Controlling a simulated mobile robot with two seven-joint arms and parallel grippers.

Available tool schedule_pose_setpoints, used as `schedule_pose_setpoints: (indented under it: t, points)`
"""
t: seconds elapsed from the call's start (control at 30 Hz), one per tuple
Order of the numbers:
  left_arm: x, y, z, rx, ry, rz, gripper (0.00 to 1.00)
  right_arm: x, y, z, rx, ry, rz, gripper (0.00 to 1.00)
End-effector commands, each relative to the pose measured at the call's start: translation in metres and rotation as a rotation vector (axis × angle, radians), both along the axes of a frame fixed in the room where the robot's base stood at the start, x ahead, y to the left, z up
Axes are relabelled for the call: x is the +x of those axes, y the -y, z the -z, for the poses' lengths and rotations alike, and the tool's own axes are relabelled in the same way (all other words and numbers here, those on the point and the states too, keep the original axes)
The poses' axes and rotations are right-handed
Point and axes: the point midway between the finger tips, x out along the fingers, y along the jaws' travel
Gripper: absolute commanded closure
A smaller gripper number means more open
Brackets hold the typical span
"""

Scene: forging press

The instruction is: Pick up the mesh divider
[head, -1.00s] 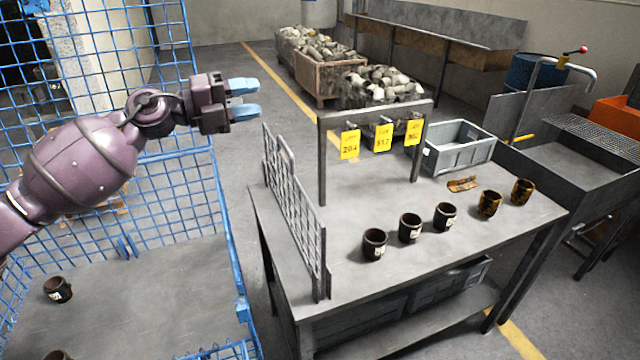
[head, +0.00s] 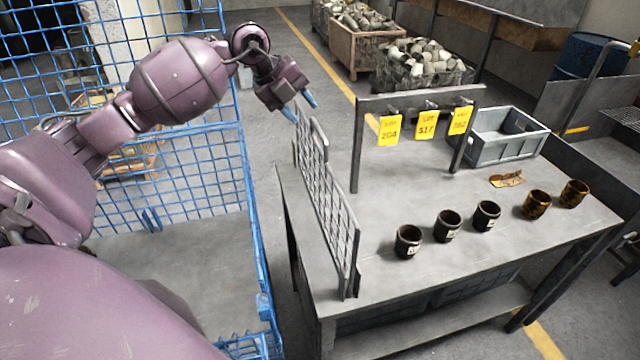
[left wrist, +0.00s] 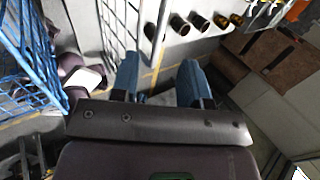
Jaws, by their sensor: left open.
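The mesh divider (head: 326,205) is a grey wire panel standing upright along the left edge of the steel table (head: 400,275). It also shows in the left wrist view (left wrist: 120,22), beyond the fingers and to their left. My left gripper (head: 300,108) has blue fingertips pointing down, just above the far, raised end of the divider. In the left wrist view the fingers (left wrist: 158,85) are apart with nothing between them. A gap or contact with the divider cannot be told for certain. My right gripper is not in view.
On the table stand several dark cups (head: 448,226), a grey crate (head: 505,137), a brown scrap (head: 507,179) and a frame with yellow tags (head: 426,126). A blue wire cage (head: 190,180) stands left of the table, with a narrow floor gap between.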

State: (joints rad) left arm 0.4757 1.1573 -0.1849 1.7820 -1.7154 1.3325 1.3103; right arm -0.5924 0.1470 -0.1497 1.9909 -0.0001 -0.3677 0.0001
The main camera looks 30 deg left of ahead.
Motion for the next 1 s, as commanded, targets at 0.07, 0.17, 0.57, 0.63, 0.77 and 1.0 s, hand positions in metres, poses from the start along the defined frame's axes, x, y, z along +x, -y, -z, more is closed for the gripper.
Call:
schedule_pose_setpoints:
  t: [0.07, 0.17, 0.57, 0.63, 0.77, 1.0]
  points:
    - [0.005, 0.004, 0.009, -0.003, 0.001, 0.000, 0.58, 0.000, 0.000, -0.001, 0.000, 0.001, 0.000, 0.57]
    - [0.010, 0.008, 0.017, -0.002, 0.002, 0.000, 0.58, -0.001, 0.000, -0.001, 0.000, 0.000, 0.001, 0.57]
    - [0.024, 0.019, 0.050, -0.003, 0.001, 0.001, 0.58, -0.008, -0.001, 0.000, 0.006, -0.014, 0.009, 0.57]
    - [0.028, 0.022, 0.057, -0.004, 0.003, 0.001, 0.58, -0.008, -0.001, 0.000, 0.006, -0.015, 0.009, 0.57]
    - [0.033, 0.025, 0.066, -0.002, 0.002, 0.001, 0.58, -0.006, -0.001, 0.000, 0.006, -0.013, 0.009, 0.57]
    - [0.033, 0.026, 0.068, -0.001, 0.003, 0.002, 0.58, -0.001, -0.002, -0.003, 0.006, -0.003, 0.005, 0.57]
